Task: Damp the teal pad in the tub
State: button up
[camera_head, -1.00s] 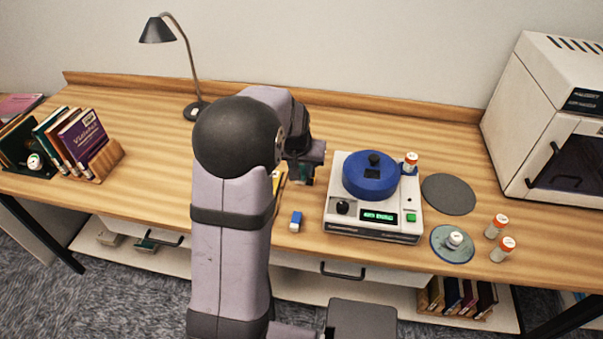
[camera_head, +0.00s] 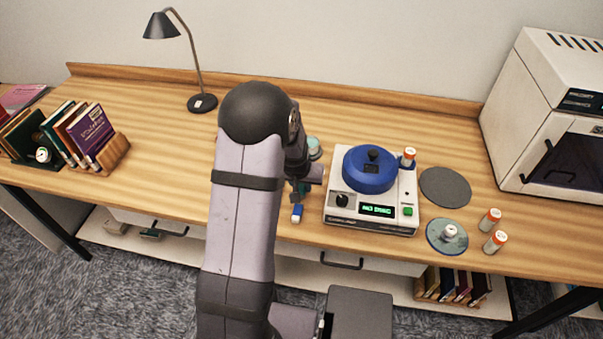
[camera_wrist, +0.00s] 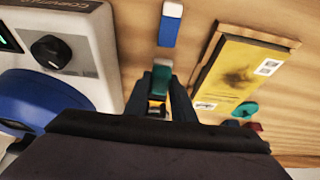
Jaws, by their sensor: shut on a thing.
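My gripper (camera_wrist: 160,92) points down over the table beside the sorter's left side, seen from the head. In the wrist view it is shut on a small teal pad (camera_wrist: 161,77) with a pale end. In the head view the arm mostly hides the gripper and pad. A round, pale teal vessel, probably the tub (camera_head: 314,147), shows partly behind my wrist, left of the sorter. Its inside cannot be made out.
The sorter (camera_head: 345,219) with its blue drum (camera_head: 369,172) stands close to the gripper. A blue-and-white block (camera_head: 296,214) lies in front. A yellow booklet in a wooden tray (camera_wrist: 240,72) lies alongside. Orange-and-white vials (camera_head: 489,220) and a grey disc (camera_head: 445,187) are farther right.

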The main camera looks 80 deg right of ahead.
aim_at(303, 186)
jog(key=shift+d+r, duration=0.2)
jog(key=shift+d, duration=0.35)
jog(key=shift+d+r, duration=0.2)
jog(key=shift+d, duration=0.35)
jog(key=shift+f, duration=0.25)
jog(key=shift+f+b, duration=1.45)
jog(key=shift+f, duration=0.2)
jog(key=o, duration=1)
jog(key=shift+o, duration=0.2)
jog(key=shift+r+p, duration=0.5)
jog(key=shift+r, duration=0.15)
jog(key=shift+c, duration=0.7)
